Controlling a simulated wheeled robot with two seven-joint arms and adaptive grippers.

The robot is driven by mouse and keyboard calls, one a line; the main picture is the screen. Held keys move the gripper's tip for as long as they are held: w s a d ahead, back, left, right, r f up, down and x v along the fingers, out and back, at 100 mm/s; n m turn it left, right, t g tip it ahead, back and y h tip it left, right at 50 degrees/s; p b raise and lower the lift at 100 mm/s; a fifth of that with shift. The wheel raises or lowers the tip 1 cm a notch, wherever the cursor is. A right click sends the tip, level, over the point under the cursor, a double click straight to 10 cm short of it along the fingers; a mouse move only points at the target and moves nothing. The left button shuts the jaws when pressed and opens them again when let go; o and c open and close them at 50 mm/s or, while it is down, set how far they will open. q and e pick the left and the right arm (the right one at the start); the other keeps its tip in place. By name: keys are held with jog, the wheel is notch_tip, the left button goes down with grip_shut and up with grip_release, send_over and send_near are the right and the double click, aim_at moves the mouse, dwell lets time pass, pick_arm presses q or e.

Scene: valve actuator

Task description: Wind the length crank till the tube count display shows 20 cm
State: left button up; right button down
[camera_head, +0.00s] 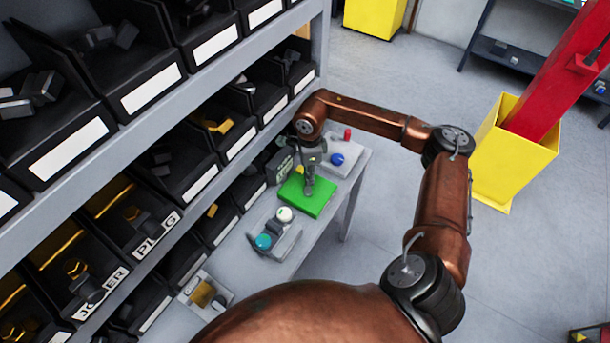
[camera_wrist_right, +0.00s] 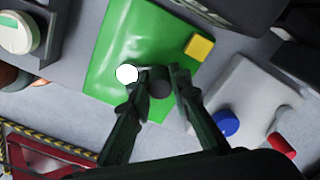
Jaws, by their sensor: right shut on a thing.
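My right gripper (camera_head: 310,178) is over the green plate (camera_head: 297,203) on the bench. In the right wrist view its fingers (camera_wrist_right: 158,84) are shut on a dark round grip, which I take to be the length crank's handle (camera_wrist_right: 160,88). A white round knob or cap (camera_wrist_right: 127,74) sits just left of it, above the green plate (camera_wrist_right: 112,50). In the head view the gripper mostly hides the crank. A dark box with small green markings (camera_head: 283,165), likely the tube count display, stands behind the plate; its reading is too small to tell. My left gripper is not in view.
A grey block with a blue knob (camera_head: 337,159) and a red piece (camera_head: 347,135) is beyond the plate. A grey holder with white and teal round tops (camera_head: 264,241) is nearer. Shelves of dark bins (camera_head: 170,180) line the left. Open floor (camera_head: 545,260) is at right.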

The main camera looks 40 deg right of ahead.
jog(key=m, duration=0.2)
jog(key=s+m, duration=0.1)
jog(key=d+m, duration=0.1)
jog(key=m, duration=0.1)
jog(key=shift+s+d+m+p, duration=0.1)
jog(key=shift+s+m+p, duration=0.2)
jog(key=shift+s, duration=0.1)
jog(key=m, duration=0.1)
jog(key=s+m, duration=0.1)
jog(key=m, duration=0.1)
jog(key=s+m, duration=0.1)
jog(key=m, duration=0.1)
jog(key=shift+d+p, duration=0.15)
jog(key=shift+p, duration=0.15)
jog(key=shift+m, duration=0.4)
jog(key=c, duration=1.8)
grip_release()
jog(key=shift+o, duration=0.2)
